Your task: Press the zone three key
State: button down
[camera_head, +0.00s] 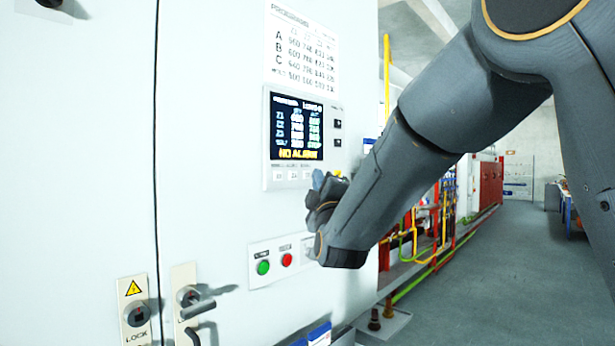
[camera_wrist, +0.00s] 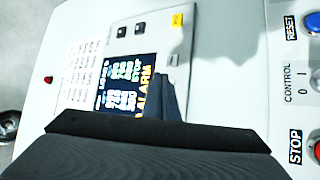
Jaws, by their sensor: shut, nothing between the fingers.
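The controller (camera_head: 267,140) is a pale grey unit on the cabinet face with a lit screen (camera_head: 296,128) reading "NO ALARM". A row of small pale keys (camera_head: 292,175) runs under the screen; their labels are too small to read surely, so I cannot tell which is zone three. My gripper (camera_head: 322,186) is shut and empty, at the controller's lower right corner in the head view, close to the right end of the key row. I cannot tell whether it touches. In the wrist view my dark gripper (camera_wrist: 155,130) covers part of the screen (camera_wrist: 128,80) and hides most of the key row.
A lower plate holds a green button (camera_head: 263,267) and a red button (camera_head: 286,260). The wrist view shows a blue RESET button (camera_wrist: 312,23) and a red STOP button (camera_wrist: 316,150). Two dark keys (camera_head: 338,132) sit right of the screen. Door handles (camera_head: 193,300) project at lower left.

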jog(key=shift+a, duration=0.1)
dwell(0.3)
jog(key=shift+w+a, duration=0.25)
jog(key=shift+w+a+b, duration=0.25)
jog(key=shift+a+b, duration=0.05)
jog(key=shift+b, duration=0.05)
dwell(0.8)
jog(key=shift+d, duration=0.1)
jog(key=shift+s+d, duration=0.5)
jog(key=shift+d, duration=0.05)
jog(key=shift+s+d+b, duration=0.3)
jog(key=shift+s+d, duration=0.5)
jog(key=shift+d, duration=0.2)
jog(key=shift+s+d+b, duration=0.25)
jog(key=shift+s+d, duration=0.5)
jog(key=shift+d, duration=0.2)
